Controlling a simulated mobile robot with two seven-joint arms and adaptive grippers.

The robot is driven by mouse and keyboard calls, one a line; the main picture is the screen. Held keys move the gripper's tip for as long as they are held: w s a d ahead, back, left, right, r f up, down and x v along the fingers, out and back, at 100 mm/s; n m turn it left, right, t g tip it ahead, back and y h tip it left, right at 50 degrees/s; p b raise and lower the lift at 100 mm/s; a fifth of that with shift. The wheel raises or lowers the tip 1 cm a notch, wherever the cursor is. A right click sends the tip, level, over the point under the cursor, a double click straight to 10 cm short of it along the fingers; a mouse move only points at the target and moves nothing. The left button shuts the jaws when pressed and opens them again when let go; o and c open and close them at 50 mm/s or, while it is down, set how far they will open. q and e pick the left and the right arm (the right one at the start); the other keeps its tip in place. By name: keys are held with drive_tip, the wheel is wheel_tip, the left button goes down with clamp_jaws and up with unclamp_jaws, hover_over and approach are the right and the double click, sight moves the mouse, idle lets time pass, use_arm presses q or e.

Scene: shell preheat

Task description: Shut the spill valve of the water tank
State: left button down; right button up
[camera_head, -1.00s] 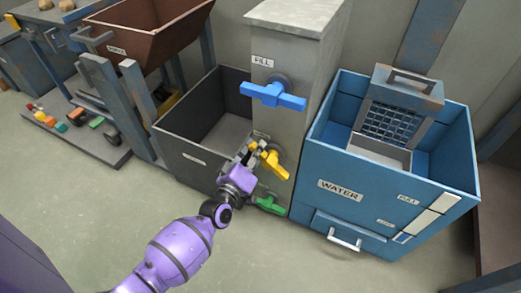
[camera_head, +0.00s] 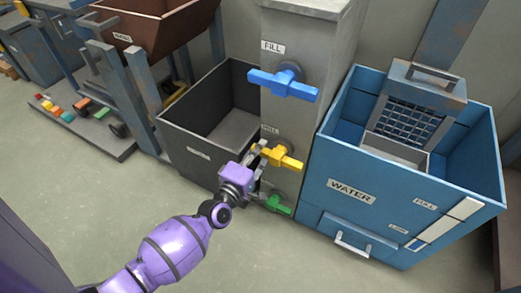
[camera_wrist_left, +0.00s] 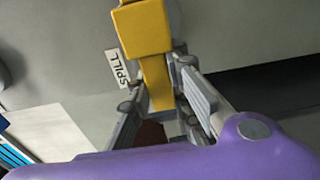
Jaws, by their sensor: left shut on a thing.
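The yellow spill valve handle (camera_head: 282,158) sits on the front of the grey column (camera_head: 290,125), between a blue handle above and a green one below. My left gripper (camera_head: 257,158) is at the handle's left arm. In the left wrist view the yellow handle (camera_wrist_left: 157,78) runs down between the two fingers (camera_wrist_left: 168,98), which are shut on its arm. A "SPILL" label (camera_wrist_left: 118,68) is beside it there. The blue water tank (camera_head: 343,188) stands right of the column. My right gripper is not in view.
The blue fill handle (camera_head: 284,84) is above the gripper and the green handle (camera_head: 275,204) just below. An open grey bin (camera_head: 190,150) stands left of the column. The floor in front (camera_head: 330,265) is clear.

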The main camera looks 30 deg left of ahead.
use_arm(q)
drive_tip(key=shift+f, duration=0.1)
idle(0.4)
drive_tip(key=c, duration=1.6)
unclamp_jaws()
drive_tip(key=shift+s, duration=0.1)
drive_tip(key=s, duration=1.2)
drive_tip(key=shift+a, duration=0.15)
